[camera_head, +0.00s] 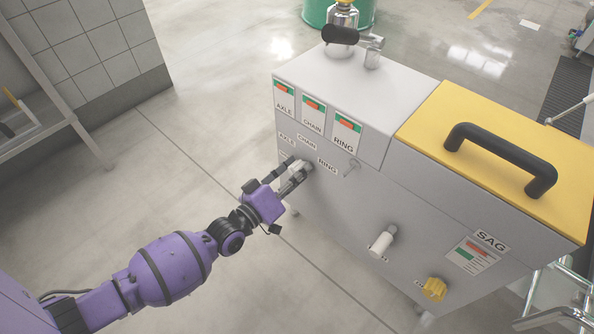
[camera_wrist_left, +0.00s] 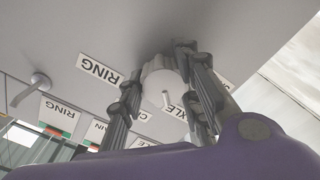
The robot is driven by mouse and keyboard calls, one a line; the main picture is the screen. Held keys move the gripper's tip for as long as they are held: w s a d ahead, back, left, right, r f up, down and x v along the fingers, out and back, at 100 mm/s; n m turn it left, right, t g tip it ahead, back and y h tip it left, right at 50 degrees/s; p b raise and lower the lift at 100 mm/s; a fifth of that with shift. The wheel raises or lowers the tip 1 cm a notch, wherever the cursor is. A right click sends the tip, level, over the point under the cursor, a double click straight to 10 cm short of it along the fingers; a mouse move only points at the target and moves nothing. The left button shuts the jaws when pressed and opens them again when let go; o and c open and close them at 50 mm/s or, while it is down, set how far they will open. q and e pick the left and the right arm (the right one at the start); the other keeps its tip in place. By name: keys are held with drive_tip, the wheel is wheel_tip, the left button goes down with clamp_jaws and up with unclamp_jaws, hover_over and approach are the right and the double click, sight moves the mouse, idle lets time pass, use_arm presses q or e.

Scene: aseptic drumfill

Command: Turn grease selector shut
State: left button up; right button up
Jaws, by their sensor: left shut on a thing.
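The grease selector is a pale round knob (camera_wrist_left: 160,84) on the grey front panel of the cabinet (camera_head: 340,190), near the AXLE, CHAIN and RING labels. It also shows in the head view (camera_head: 307,166), partly covered by my fingers. My left gripper (camera_head: 297,172) comes in from the left and is shut on the knob. In the left wrist view the fingers (camera_wrist_left: 160,95) stand on both sides of the knob, and a light pointer mark shows on its face. The knob's exact setting is hard to read. My right gripper is not in view.
A small lever (camera_head: 352,167) sticks out right of the knob. Lower right are a white handle (camera_head: 381,243) and a yellow knob (camera_head: 434,289). A yellow lid (camera_head: 480,130) with a black handle (camera_head: 505,160) tops the cabinet.

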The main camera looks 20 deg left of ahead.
use_arm(q)
drive_tip(key=n, duration=0.2)
drive_tip(key=shift+s+d+n, duration=0.15)
drive_tip(key=shift+d+n, duration=0.1)
drive_tip(key=shift+n, duration=0.15)
drive_tip(key=n, duration=0.2)
drive_tip(key=shift+n, duration=0.7)
drive_tip(key=shift+b, duration=0.3)
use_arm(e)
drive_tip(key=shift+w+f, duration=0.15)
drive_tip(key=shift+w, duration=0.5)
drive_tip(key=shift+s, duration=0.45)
